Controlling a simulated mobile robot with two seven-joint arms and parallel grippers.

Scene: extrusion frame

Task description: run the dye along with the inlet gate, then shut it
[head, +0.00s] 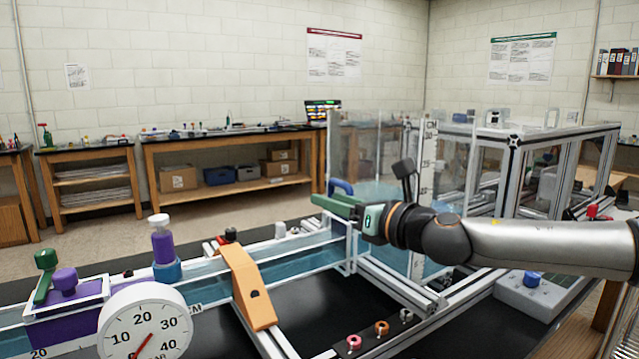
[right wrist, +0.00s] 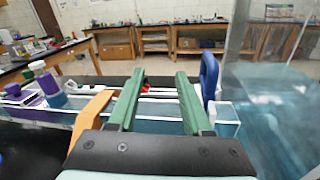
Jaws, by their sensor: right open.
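My right gripper (head: 335,204) is open above the flume's right end; its green fingers also show in the right wrist view (right wrist: 157,82) with nothing held between them. A blue handle (head: 341,186), apparently the inlet gate's, stands just behind the fingers. In the right wrist view the blue handle (right wrist: 209,75) is just outside the right-hand finger. A clear, white-edged panel (head: 340,229) is below the gripper. The purple bottle (head: 162,244) with a white cap, perhaps the dye, stands in a blue base at the left. My left gripper is not in view.
A water-filled channel (head: 300,248) runs left from a clear tank (head: 370,150). An orange bridge piece (head: 248,285) straddles it. A round dial gauge (head: 145,325) and a purple block (head: 62,330) are at the left. A grey box with a blue knob (head: 532,279) is at the right.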

